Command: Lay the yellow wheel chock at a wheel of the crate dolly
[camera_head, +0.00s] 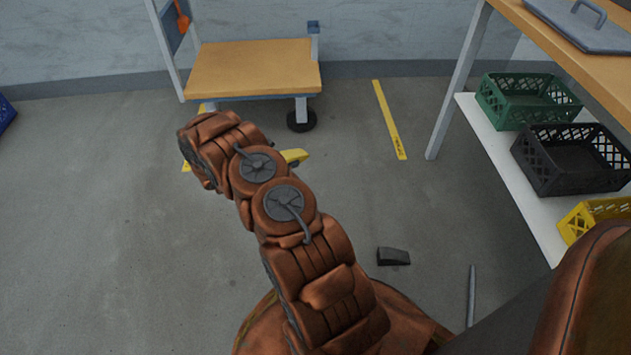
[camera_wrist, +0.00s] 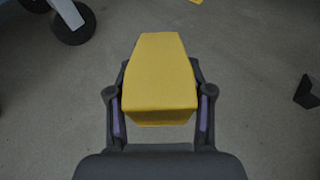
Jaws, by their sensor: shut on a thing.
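The yellow wheel chock (camera_wrist: 160,75) is between the two fingers of my gripper (camera_wrist: 160,104) in the wrist view, and the gripper is shut on it. In the head view only part of the yellow chock (camera_head: 295,156) shows past my arm, which hides the gripper. The crate dolly (camera_head: 253,68) has a wooden deck and stands near the back wall. Its front right wheel (camera_head: 301,121) is black and rests on the floor. A black wheel also shows at the upper left of the wrist view (camera_wrist: 73,24), apart from the chock.
A dark wedge (camera_head: 393,256) and a grey rod (camera_head: 471,296) lie on the floor at the right. A yellow floor strip (camera_head: 389,119) runs right of the dolly. A shelf with green (camera_head: 528,99) and black crates (camera_head: 570,158) stands at right.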

